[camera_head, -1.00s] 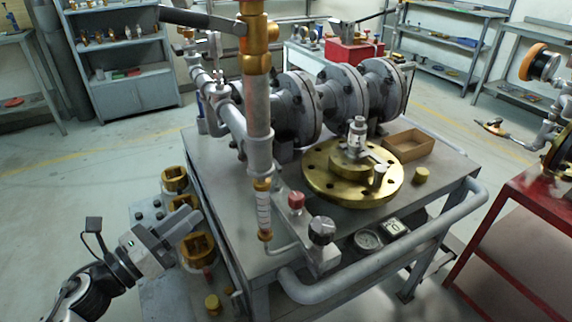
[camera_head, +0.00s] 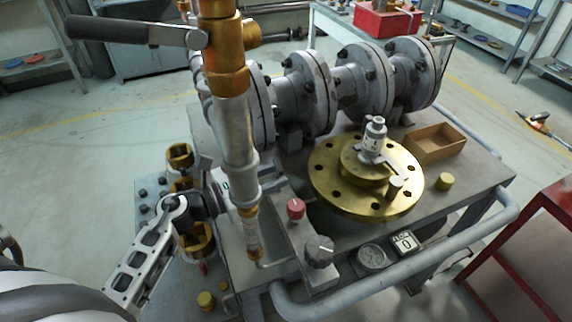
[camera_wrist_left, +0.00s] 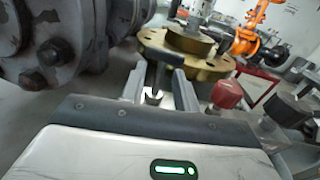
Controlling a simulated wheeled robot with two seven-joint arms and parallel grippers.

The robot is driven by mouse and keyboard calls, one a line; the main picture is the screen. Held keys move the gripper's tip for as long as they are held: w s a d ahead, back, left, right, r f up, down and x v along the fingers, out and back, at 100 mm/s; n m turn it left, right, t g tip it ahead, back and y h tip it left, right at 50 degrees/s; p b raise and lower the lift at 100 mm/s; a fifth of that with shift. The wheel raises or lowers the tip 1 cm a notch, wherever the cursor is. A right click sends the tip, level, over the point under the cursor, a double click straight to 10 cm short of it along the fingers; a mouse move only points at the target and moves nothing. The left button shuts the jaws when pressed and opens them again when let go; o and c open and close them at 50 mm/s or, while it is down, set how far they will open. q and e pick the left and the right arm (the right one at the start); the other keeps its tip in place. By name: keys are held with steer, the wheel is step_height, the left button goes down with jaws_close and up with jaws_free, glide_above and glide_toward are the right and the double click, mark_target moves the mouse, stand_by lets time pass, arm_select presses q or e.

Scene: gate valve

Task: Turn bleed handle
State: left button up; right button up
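A lever with a long dark grip (camera_head: 130,30) sits on the brass valve (camera_head: 222,50) atop the upright pipe; I cannot tell whether this is the bleed handle. A red knob (camera_head: 296,208) and a black knob (camera_head: 319,250) stand on a block at the table's front; the wrist view shows the red knob (camera_wrist_left: 226,95) at right. My left gripper (camera_wrist_left: 160,80) has its fingers apart and points towards the brass flange (camera_wrist_left: 180,50). No clear hold shows. My right gripper is not visible.
Large grey pipe flanges (camera_head: 310,95) stand behind the upright pipe. The brass flange (camera_head: 325,180) carries a small valve (camera_head: 373,140). A gauge (camera_head: 372,257), a wooden tray (camera_head: 435,143) and the table rail (camera_head: 430,265) are to the right. Brass fittings (camera_head: 197,240) stand at left.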

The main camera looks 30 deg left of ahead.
arm_select(q)
steer(key=x, duration=0.2)
steer(key=shift+w+d, duration=0.2)
steer(key=shift+w, duration=0.1)
steer(key=shift+w+d, duration=0.4)
steer(key=shift+w, duration=0.1)
